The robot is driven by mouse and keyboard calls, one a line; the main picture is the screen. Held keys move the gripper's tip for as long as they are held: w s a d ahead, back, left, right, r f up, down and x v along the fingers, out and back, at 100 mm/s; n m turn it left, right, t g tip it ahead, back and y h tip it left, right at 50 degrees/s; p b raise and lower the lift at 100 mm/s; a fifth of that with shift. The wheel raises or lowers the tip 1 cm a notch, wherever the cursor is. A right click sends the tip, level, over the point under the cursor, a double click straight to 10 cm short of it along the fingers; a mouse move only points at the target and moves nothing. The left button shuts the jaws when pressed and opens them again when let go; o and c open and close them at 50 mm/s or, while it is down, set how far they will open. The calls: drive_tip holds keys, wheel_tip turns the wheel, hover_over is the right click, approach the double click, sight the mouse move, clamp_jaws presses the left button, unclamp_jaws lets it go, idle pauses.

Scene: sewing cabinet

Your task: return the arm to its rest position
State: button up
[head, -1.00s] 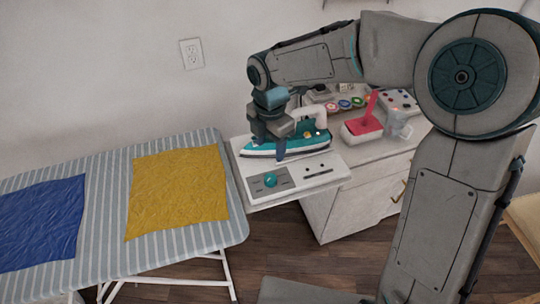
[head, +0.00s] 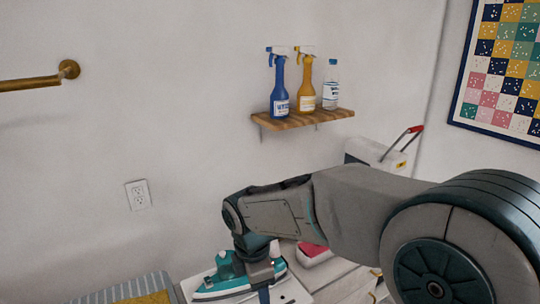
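My arm reaches in from the right, bent down at the wrist. My gripper (head: 263,294) points down at the bottom edge of the head view, in front of the teal and white iron (head: 222,284). The gripper overlaps the iron in the picture; I cannot tell whether they touch. The fingertips are at or past the frame's lower edge, so their opening does not show. The iron is on a white surface, partly hidden behind the gripper.
A wooden shelf (head: 303,118) holds a blue spray bottle (head: 280,90), an amber spray bottle (head: 306,88) and a clear bottle (head: 330,85). A white case (head: 376,152) stands behind my arm. The striped ironing board (head: 95,298) shows at lower left.

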drive_tip(key=s+d+r+m+t, duration=0.1)
drive_tip(key=s+d+r+m, duration=0.1)
drive_tip(key=s+d+m, duration=0.4)
drive_tip(key=s+d+r+m+t, duration=0.1)
drive_tip(key=s+d+m, duration=0.5)
drive_tip(key=d+m, duration=0.6)
drive_tip(key=m, duration=0.3)
drive_tip(key=shift+s+r+m+t+y, duration=0.3)
drive_tip(key=shift+s+r+m+y, duration=0.05)
drive_tip(key=shift+m+y, duration=0.05)
drive_tip(key=c, duration=0.4)
drive_tip(key=shift+a, duration=0.15)
